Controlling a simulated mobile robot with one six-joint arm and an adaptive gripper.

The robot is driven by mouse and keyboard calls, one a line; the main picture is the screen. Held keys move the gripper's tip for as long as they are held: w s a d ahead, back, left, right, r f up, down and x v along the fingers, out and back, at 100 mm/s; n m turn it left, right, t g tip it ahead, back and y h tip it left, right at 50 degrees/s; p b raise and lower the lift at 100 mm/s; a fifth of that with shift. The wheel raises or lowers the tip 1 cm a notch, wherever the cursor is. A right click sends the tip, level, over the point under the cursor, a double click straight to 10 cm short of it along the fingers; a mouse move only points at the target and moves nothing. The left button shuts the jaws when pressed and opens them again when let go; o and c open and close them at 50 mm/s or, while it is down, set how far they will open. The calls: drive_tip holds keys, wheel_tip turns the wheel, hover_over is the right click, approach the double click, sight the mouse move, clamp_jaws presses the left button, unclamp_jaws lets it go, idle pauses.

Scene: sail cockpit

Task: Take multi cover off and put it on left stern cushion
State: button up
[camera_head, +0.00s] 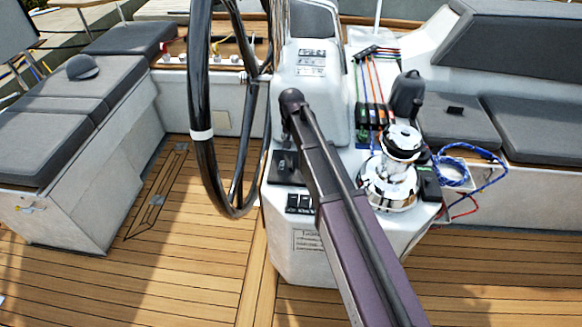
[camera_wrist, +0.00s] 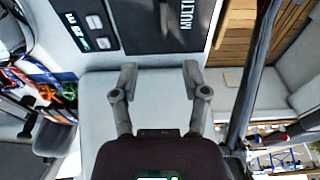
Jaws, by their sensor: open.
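A dark flat cover marked "MULTI" (camera_wrist: 180,18) lies at the top of the wrist view, on the pale console, partly cut off by the frame edge. In the head view I cannot pick it out surely. My gripper (camera_wrist: 159,82) is open and empty over a bare pale surface, with its two fingers spread apart and the cover just beyond their tips. In the head view my gripper is not clear behind my arm at the console. Grey cushions (camera_head: 50,147) line the left bench, and another cushion (camera_head: 128,38) lies farther back; I cannot tell which is the left stern one.
A dark steering wheel (camera_head: 203,150) stands left of the white console (camera_head: 305,262). A chrome winch (camera_head: 388,182) and blue rope (camera_head: 487,163) are to the right. A dark rounded object (camera_head: 82,66) sits on the left bench. Wooden deck (camera_head: 190,230) is clear between.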

drive_tip(key=b, duration=0.8)
approach(292, 162)
drive_tip(key=shift+w+d+f, duration=0.1)
drive_tip(key=shift+f, duration=2.45)
drive_tip(key=shift+f+b, duration=0.1)
drive_tip(key=shift+b, duration=0.2)
drive_tip(key=f+b, duration=0.1)
drive_tip(key=w+f+b, duration=0.1)
drive_tip(key=shift+w+a+f+b, duration=0.1)
drive_tip(key=shift+a+f+b, duration=0.1)
drive_tip(key=shift+f+b, duration=0.2)
drive_tip(key=shift+w+f+b, duration=0.15)
drive_tip(key=shift+f+b, duration=0.85)
clamp_jaws()
